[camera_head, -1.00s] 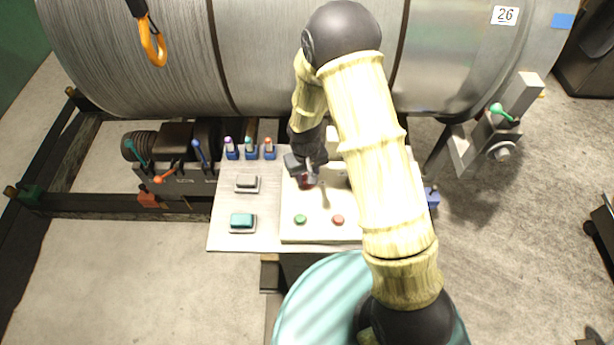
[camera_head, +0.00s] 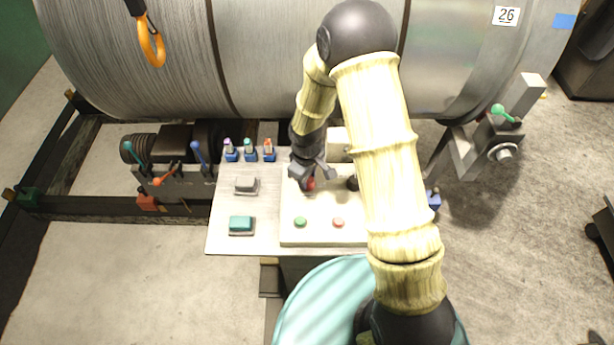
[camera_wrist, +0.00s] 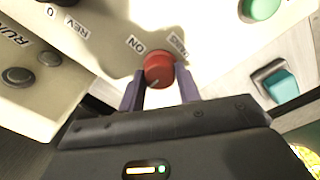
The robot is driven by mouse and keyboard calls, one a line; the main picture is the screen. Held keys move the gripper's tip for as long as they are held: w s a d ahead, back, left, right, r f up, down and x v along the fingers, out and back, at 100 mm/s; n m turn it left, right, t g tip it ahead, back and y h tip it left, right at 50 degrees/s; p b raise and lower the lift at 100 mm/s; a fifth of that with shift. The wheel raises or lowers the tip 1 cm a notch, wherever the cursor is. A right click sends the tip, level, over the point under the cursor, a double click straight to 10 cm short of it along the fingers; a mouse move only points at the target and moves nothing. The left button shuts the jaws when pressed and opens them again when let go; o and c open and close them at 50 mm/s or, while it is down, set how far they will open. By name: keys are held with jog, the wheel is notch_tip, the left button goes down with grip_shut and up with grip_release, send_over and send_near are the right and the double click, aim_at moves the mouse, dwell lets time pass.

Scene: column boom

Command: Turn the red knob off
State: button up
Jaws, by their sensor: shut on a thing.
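The red knob (camera_wrist: 159,68) stands on the pale control panel (camera_wrist: 105,25), beside a label reading ON. A second label by it is too blurred to read. In the wrist view my gripper (camera_wrist: 160,88) has one finger on each side of the knob and is shut on it. In the head view the red knob (camera_head: 310,184) shows just below the fingers of my gripper (camera_head: 312,174), partly covered by them. A faint pale mark shows on the knob's near face, but I cannot tell its setting for sure.
A green button (camera_head: 300,222) and a red button (camera_head: 338,223) sit below the knob on the panel. A teal rocker switch (camera_head: 241,225) and a grey one (camera_head: 246,186) lie to the left. Several small coloured toggles (camera_head: 250,150) stand behind. The big drum (camera_head: 300,60) fills the back.

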jog(key=o, duration=1)
jog(key=shift+r, duration=0.1)
jog(key=r, duration=0.5)
jog(key=r+b, duration=0.1)
jog(key=r, duration=1.1)
jog(key=shift+s+a+r+b, duration=0.1)
jog(key=shift+s+a+b, duration=0.15)
jog(key=shift+b, duration=0.15)
